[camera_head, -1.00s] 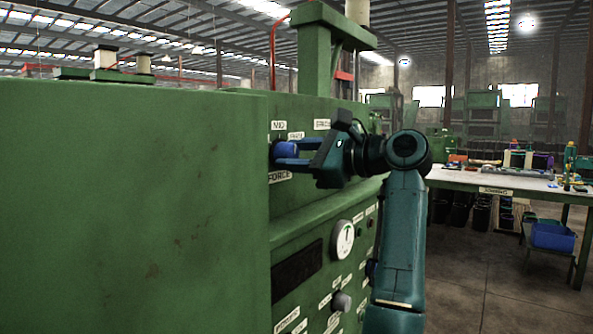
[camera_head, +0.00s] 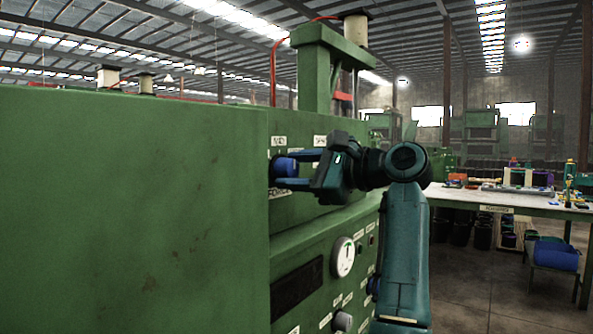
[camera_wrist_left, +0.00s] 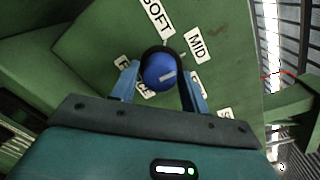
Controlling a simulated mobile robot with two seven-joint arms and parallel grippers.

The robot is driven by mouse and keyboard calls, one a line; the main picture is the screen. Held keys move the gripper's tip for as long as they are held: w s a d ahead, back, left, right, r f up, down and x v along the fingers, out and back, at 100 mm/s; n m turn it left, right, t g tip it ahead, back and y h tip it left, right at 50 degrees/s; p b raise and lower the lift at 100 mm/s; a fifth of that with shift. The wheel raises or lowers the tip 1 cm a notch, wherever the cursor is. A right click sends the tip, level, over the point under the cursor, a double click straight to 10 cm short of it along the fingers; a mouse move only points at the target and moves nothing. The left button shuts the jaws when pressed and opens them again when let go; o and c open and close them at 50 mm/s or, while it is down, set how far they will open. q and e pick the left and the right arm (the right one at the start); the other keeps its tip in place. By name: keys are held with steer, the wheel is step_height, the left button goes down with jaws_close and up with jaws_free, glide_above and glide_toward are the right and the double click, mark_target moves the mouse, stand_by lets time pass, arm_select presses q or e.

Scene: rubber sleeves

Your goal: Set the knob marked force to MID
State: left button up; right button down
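The blue force knob (camera_head: 287,167) sits on the green machine's front panel. In the left wrist view the knob (camera_wrist_left: 159,72) has a round blue cap with a pale mark and a dark collar. The MID label (camera_wrist_left: 197,44) is to its upper right, the SOFT label (camera_wrist_left: 157,17) above it, and the FORCE label (camera_wrist_left: 124,62), partly hidden, at its left. My left gripper (camera_wrist_left: 160,80) has one blue finger on each side of the knob; I cannot tell whether they press on it. My right gripper is not in view.
The large green machine housing (camera_head: 130,210) fills the left of the head view. A dial (camera_head: 343,257) and a grey knob (camera_head: 342,321) are lower on the panel. A workbench (camera_head: 495,208) with several items stands at the right, beside a blue bin (camera_head: 556,256).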

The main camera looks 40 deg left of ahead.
arm_select(q)
steer(key=shift+o, duration=1.3)
steer(key=w+d, duration=0.2)
steer(key=d, duration=1.1)
steer(key=shift+r, duration=0.45)
steer(key=shift+w, duration=0.1)
